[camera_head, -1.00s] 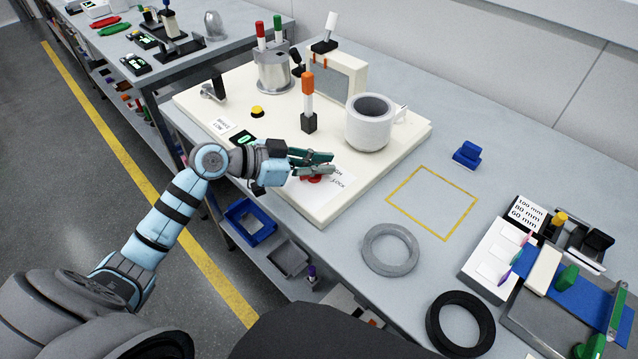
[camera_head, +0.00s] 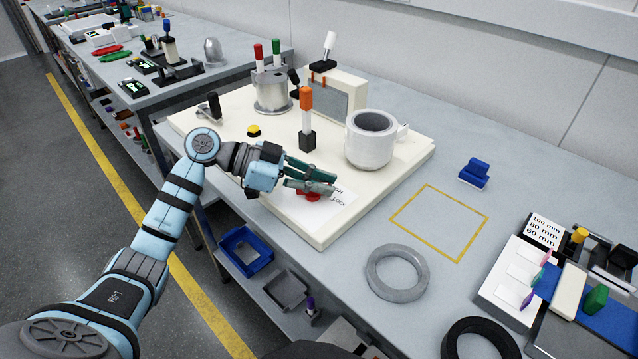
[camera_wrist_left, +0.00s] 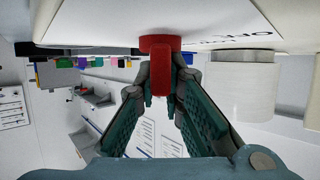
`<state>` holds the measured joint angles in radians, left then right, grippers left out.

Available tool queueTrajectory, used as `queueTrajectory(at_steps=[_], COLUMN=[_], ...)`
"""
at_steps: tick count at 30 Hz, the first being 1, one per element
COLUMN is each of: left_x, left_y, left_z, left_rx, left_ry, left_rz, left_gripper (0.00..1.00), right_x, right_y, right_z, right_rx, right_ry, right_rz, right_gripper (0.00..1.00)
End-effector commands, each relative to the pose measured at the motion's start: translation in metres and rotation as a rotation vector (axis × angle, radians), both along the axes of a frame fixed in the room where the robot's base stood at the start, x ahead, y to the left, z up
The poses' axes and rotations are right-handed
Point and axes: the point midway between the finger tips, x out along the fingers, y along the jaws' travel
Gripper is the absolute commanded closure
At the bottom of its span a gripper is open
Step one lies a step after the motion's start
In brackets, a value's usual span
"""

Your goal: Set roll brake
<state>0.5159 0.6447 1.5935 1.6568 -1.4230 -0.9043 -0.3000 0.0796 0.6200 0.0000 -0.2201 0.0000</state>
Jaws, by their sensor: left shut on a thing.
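A red knob (camera_head: 310,195) with a raised bar sits on a white label near the front edge of the cream equipment board (camera_head: 395,190). In the left wrist view the red knob (camera_wrist_left: 163,65) shows as a round base with the bar pointing toward my gripper. My left gripper (camera_head: 318,182) has its green fingers at the knob and hides part of it. In the left wrist view the fingertips (camera_wrist_left: 162,78) close in on both sides of the bar, shut on it. The label's lettering beside the knob (camera_head: 328,208) is partly covered. My right gripper is out of view.
A grey ring (camera_head: 397,273) lies to the right of the board. The yellow-outlined square (camera_head: 437,222) is empty.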

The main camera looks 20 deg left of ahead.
Motion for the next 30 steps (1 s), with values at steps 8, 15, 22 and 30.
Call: queueTrajectory(at_steps=[8,15,22,30], left_x=[0.0,0.0,-0.012,-0.039], left_y=[0.0,0.0,0.028,0.087], left_z=[-0.001,-0.001,0.01,0.038], left_rx=[0.002,0.002,0.007,0.006], left_ry=[0.003,0.001,0.002,0.004], left_rz=[0.001,0.001,0.004,0.004], left_gripper=[0.71,0.71,0.71,0.71], right_x=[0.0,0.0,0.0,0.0], right_y=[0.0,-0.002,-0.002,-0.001], right_z=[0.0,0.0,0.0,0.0], right_rx=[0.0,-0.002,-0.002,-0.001], right_ry=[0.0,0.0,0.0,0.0], right_rz=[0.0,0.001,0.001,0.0], right_gripper=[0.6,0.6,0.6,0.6])
